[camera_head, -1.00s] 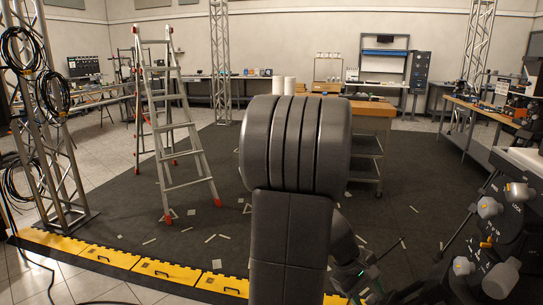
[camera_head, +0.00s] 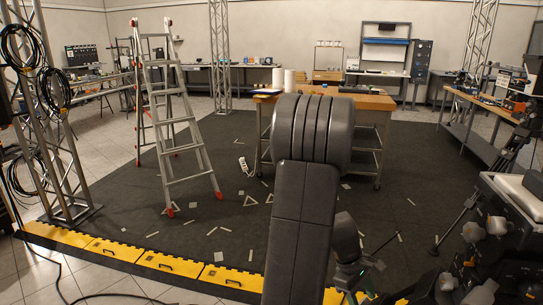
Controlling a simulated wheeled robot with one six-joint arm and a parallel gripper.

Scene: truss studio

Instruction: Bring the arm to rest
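My arm (camera_head: 302,215) rises in the lower middle of the head view, with its large dark ribbed joint (camera_head: 312,130) at the top, in front of a wooden-topped cart. My gripper cannot be made out. A dark part with a small green light (camera_head: 350,270) shows low and right of the arm, too dim to tell what it is. Nothing held can be seen.
A stepladder (camera_head: 170,120) stands on the dark mat (camera_head: 225,170) to the left. The wooden-topped cart (camera_head: 380,102) is behind my arm. Yellow cable ramps (camera_head: 165,264) edge the mat. Tripod-like gear (camera_head: 500,220) stands at right.

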